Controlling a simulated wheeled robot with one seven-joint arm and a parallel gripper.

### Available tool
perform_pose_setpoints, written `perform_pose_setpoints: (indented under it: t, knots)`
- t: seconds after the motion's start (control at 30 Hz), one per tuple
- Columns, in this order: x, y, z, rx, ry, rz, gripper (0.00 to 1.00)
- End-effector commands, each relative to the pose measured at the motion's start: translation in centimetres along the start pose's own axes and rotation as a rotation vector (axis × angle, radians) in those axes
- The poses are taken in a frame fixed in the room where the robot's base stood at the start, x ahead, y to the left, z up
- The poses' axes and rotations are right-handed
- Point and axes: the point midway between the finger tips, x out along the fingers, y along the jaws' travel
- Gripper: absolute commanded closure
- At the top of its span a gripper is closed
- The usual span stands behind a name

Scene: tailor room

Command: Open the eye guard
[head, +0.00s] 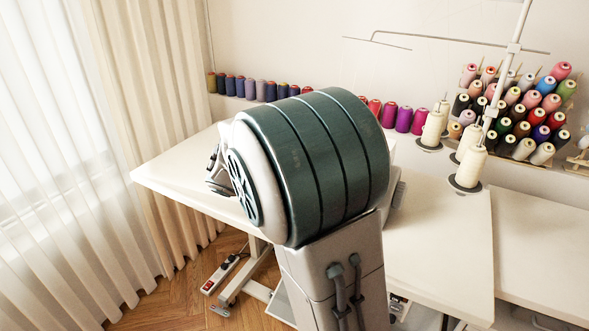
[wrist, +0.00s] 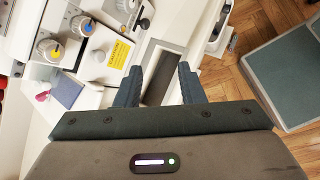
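In the wrist view, a white sewing machine (wrist: 75,32) with several dials fills the upper left. It has a yellow warning label (wrist: 120,53) and a black knob (wrist: 144,24) near its edge. I cannot pick out the eye guard for certain. My gripper (wrist: 158,84) is open, its two dark fingers apart with nothing held between them. Below and between the fingers is a dark grey strip (wrist: 162,76) in a white surface; the gap in height is unclear. In the head view my own arm hides most of the machine and my gripper.
A white table (head: 437,250) spans the head view. Cream thread cones (head: 470,167) stand on it at right, under a thread stand pole (head: 510,55). Racks of coloured spools (head: 520,112) line the wall. Curtains (head: 150,120) hang at left. A power strip (head: 220,275) lies below.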

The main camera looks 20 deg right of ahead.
Motion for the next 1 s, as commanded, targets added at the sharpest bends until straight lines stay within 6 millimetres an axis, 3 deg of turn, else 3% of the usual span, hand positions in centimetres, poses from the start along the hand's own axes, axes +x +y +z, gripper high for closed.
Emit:
perform_pose_setpoints:
  t: [0.03,0.1,0.3,0.5,0.67,1.0]
  knots:
    - [0.8,1.2,-1.8,-0.09,-0.075,0.058,0.65]
    - [0.9,3.3,-3.2,-0.207,-0.183,0.139,0.65]
    - [-0.8,8.1,-7.2,-0.468,-0.474,0.339,0.65]
    - [-2.9,10.4,-9.7,-0.591,-0.646,0.446,0.65]
    - [-2.9,11.3,-9.8,-0.611,-0.681,0.465,0.65]
    - [1.7,14.9,-6.9,-0.61,-0.679,0.461,0.65]
